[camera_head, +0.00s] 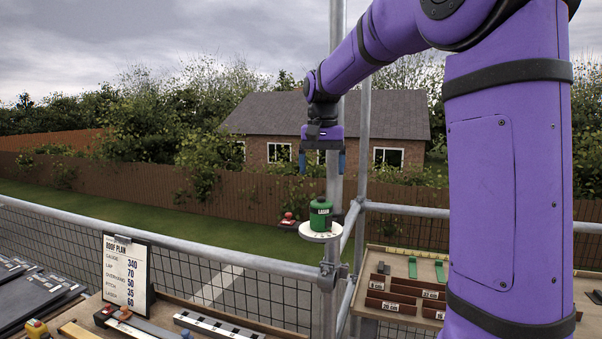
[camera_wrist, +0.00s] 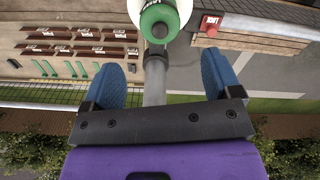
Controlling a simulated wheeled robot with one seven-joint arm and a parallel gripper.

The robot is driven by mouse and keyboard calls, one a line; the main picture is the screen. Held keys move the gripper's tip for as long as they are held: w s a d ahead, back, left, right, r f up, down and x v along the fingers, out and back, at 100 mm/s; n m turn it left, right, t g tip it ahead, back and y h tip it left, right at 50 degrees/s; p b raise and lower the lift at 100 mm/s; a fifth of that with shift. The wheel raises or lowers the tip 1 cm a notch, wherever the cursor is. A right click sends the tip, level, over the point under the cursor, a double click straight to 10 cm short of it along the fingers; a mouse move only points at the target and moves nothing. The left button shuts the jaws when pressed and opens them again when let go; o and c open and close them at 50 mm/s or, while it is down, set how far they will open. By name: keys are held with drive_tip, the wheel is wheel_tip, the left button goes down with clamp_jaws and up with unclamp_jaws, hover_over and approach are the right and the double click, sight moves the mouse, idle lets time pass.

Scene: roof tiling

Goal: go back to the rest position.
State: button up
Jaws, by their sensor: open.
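My gripper (camera_head: 322,162) hangs from my purple arm in the head view, fingers pointing down, above a green cylinder labelled "LASER" (camera_head: 320,213). The gripper is open and empty, with a gap between its fingertips and the top of the green cylinder. The cylinder stands upright on a round white plate (camera_head: 319,234) fixed to the scaffold pole. In the wrist view the two blue fingers of my gripper (camera_wrist: 165,78) are spread apart. The green cylinder (camera_wrist: 158,18) shows beyond them at the top edge, partly cut off.
A scaffold pole (camera_head: 335,110) stands close beside the gripper, with guard rails (camera_head: 160,238) around. A roof plan board (camera_head: 126,272) stands at the left bench. A bench with labelled brown pieces (camera_head: 391,305) and green strips is at the right. Open air lies left of the gripper.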

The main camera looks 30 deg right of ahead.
drive_tip(key=s+a+f+n+t, duration=0.1)
drive_tip(key=s+a, duration=0.3)
drive_tip(key=s, duration=0.4)
drive_tip(key=s+a+f+n+t, duration=0.2)
drive_tip(key=s+a+f+n, duration=0.1)
drive_tip(key=s, duration=0.6)
drive_tip(key=s+a+f+n+t, duration=0.2)
drive_tip(key=s+a, duration=0.4)
drive_tip(key=s, duration=0.3)
drive_tip(key=shift+s+f+n, duration=0.2)
drive_tip(key=shift+f+n, duration=0.05)
drive_tip(key=shift+n, duration=0.45)
